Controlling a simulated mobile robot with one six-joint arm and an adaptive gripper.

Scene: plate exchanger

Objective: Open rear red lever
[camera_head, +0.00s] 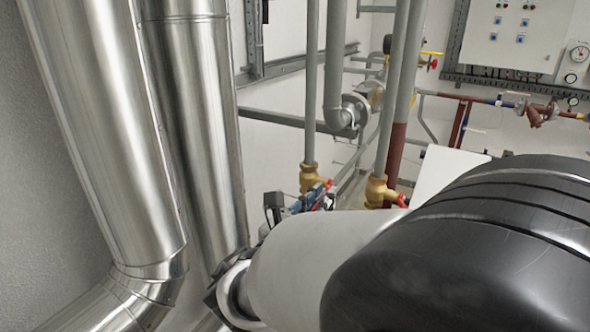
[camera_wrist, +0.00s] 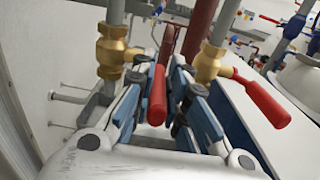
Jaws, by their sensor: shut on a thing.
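Two brass valves with red levers sit on grey vertical pipes. The left brass valve (camera_head: 309,179) is higher in the head view and also shows in the wrist view (camera_wrist: 112,50). A red lever (camera_wrist: 157,96) lies beside it, between the blue-padded fingers of my gripper (camera_wrist: 160,92). My gripper is shut on this lever, which points toward the wrist camera. Its joint to the valve is hidden by a finger. The right brass valve (camera_wrist: 209,63) has its own red lever (camera_wrist: 262,100), sticking out to the lower right, outside my gripper. In the head view, my gripper (camera_head: 312,198) is small and partly hidden by my arm.
Large metal-clad pipes (camera_head: 180,120) stand close on the left. A white panel (camera_head: 445,168) lies to the right of the valves. A dark red pipe (camera_head: 396,160) rises behind the right valve. A control box (camera_head: 515,35) hangs on the back wall.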

